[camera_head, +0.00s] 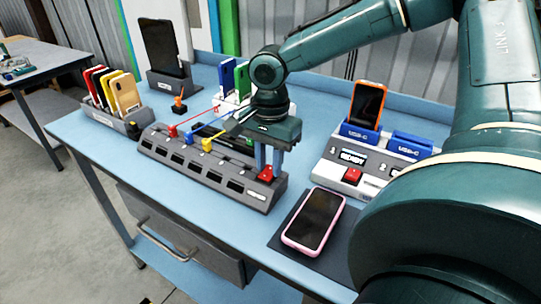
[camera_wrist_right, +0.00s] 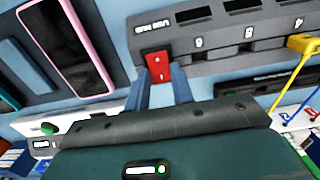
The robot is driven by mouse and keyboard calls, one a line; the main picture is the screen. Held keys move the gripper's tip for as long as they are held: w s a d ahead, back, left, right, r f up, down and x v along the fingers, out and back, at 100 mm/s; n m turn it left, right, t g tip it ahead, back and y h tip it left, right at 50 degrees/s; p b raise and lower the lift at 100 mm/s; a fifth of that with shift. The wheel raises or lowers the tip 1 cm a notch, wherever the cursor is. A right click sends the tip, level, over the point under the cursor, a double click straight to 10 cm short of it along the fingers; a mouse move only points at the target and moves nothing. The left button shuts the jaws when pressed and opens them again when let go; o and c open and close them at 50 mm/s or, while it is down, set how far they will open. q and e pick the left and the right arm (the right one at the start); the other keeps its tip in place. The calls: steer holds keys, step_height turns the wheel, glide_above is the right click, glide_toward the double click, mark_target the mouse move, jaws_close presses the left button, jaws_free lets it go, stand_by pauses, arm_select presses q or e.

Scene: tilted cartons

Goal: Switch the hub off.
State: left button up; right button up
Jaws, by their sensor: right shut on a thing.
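The hub (camera_head: 215,170) is a long dark grey box with a row of ports on the blue bench. Its red rocker switch (camera_head: 266,174) sits at the near right end. In the right wrist view the red switch (camera_wrist_right: 158,66) shows beside the "USB HUB" label, with small white marks on it. My right gripper (camera_head: 268,167) points down at this end, its blue-grey fingers at the switch. In the wrist view my right gripper (camera_wrist_right: 162,82) has its fingertips at the switch's edge, shut on it. Which way the rocker is tipped, I cannot tell. My left gripper is not in view.
Red, blue and yellow plugs (camera_head: 207,145) with cables stand along the hub's back side. A pink-framed phone (camera_head: 314,218) lies on a dark mat to the right. A charging station (camera_head: 350,165) with its own red button and an orange phone (camera_head: 367,104) stands behind it.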

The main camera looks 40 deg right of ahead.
mark_target(270, 169)
steer(key=o, duration=1)
step_height(270, 169, up, 13)
steer(key=shift+d+r+p, duration=0.15)
steer(key=shift+p, duration=0.55)
